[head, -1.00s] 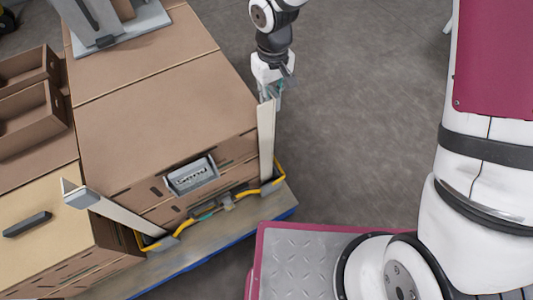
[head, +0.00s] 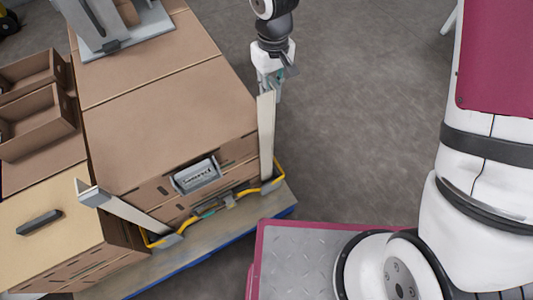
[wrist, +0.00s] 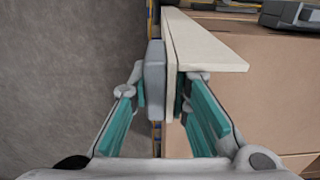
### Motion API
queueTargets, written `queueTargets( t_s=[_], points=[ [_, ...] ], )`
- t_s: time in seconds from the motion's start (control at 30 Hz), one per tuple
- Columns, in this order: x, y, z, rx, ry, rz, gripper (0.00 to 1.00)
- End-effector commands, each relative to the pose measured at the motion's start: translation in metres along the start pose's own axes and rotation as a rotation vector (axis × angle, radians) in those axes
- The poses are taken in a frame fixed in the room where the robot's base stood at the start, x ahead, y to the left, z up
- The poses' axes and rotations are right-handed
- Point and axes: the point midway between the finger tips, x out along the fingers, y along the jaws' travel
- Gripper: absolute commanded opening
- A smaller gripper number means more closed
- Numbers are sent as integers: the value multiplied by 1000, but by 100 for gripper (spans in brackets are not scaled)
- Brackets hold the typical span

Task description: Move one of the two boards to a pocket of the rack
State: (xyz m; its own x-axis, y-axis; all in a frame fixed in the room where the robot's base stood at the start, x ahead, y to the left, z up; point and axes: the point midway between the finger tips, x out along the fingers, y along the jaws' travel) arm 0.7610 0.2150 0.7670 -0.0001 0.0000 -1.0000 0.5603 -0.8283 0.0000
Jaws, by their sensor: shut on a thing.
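Two long white angled boards stand at the near corners of the stack of brown cartons. The left board (head: 130,212) leans outward with its top end free. The right board (head: 266,135) stands nearly upright at the right corner. My gripper (head: 272,88) is at the top end of the right board, shut on it. In the wrist view the white board (wrist: 200,45) and a grey-blue face (wrist: 155,80) beside it lie between the teal finger pads (wrist: 160,105). I cannot tell whether that face is part of the board. I cannot make out the rack's pockets.
The carton stack (head: 165,115) stands on a pallet (head: 215,230), with a yellow strap (head: 245,192) low around it and a grey labelled piece (head: 195,175) in front. A grey metal stand (head: 125,38) is at the back left. Open boxes (head: 35,125) lie left. Floor (head: 365,120) right is clear.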

Motion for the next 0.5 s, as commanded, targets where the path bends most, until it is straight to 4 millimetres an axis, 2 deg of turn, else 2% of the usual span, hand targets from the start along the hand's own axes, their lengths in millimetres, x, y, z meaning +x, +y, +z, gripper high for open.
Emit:
queueTargets(
  t_s=[0.5],
  points=[
    [-30,0,0,2,2,0,0]
  ],
)
